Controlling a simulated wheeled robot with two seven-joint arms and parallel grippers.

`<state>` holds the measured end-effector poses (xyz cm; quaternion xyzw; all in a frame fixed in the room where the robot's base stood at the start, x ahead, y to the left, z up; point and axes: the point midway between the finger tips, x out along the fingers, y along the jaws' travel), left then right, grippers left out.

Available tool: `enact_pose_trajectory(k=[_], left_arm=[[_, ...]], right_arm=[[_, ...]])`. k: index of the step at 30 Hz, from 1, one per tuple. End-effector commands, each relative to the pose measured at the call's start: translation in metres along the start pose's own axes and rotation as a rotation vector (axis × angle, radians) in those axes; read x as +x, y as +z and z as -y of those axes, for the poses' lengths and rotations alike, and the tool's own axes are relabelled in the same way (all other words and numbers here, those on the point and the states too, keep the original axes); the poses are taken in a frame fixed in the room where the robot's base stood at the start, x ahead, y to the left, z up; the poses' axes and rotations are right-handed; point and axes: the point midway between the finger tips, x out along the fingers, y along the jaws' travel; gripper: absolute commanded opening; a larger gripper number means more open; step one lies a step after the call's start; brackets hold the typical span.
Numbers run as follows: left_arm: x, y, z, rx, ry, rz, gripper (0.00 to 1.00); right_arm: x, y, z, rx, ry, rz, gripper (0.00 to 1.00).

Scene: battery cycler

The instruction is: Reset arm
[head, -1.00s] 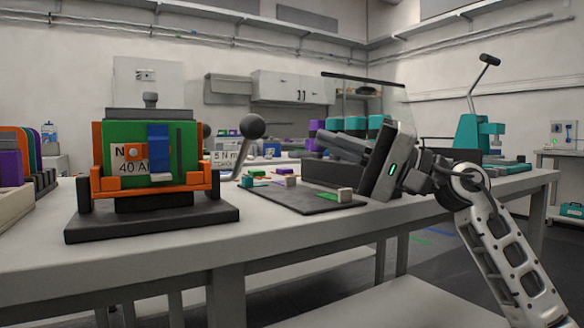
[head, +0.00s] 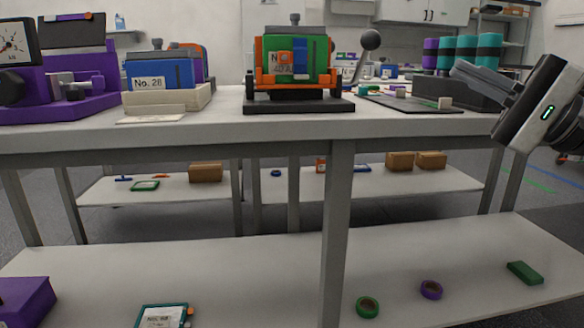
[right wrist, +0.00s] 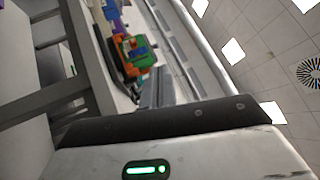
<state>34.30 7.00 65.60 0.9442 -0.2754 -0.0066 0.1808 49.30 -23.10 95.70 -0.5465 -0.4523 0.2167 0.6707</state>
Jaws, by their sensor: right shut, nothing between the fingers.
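My right gripper (head: 468,76) is at the right edge of the head view, its dark fingers together and empty. They point left and a little up, in front of the dark tray at the table's right end. In the right wrist view the closed grey fingers (right wrist: 156,88) point toward the table, which looks tilted there. The green and orange battery fixture (head: 292,62) stands on its black base, well left of the gripper. It also shows in the right wrist view (right wrist: 134,54). My left gripper is not in view.
The table edge (head: 400,128) runs below the gripper. A blue unit marked No. 28 (head: 162,72) and a purple press (head: 85,95) stand at the left. The lower shelf (head: 250,275) holds several small items.

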Motion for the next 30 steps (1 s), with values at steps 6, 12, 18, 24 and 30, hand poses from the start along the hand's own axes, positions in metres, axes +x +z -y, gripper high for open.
enact_pose_trajectory(k=[6,12,18,24,30], left_arm=[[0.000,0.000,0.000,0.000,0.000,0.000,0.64],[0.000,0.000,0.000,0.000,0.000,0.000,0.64],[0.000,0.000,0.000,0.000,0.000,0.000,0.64],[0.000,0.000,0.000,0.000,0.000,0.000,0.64],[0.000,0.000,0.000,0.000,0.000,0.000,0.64]], right_arm=[[0.007,0.027,-0.045,0.542,-0.089,0.071,0.00],[0.005,0.054,-0.094,1.260,-0.199,0.138,0.00],[-0.014,0.089,-0.171,2.477,-0.434,0.222,0.00],[-0.039,0.137,-0.245,-2.476,0.585,-0.241,0.00],[-0.055,0.192,-0.288,-1.599,0.546,-0.216,0.00]])
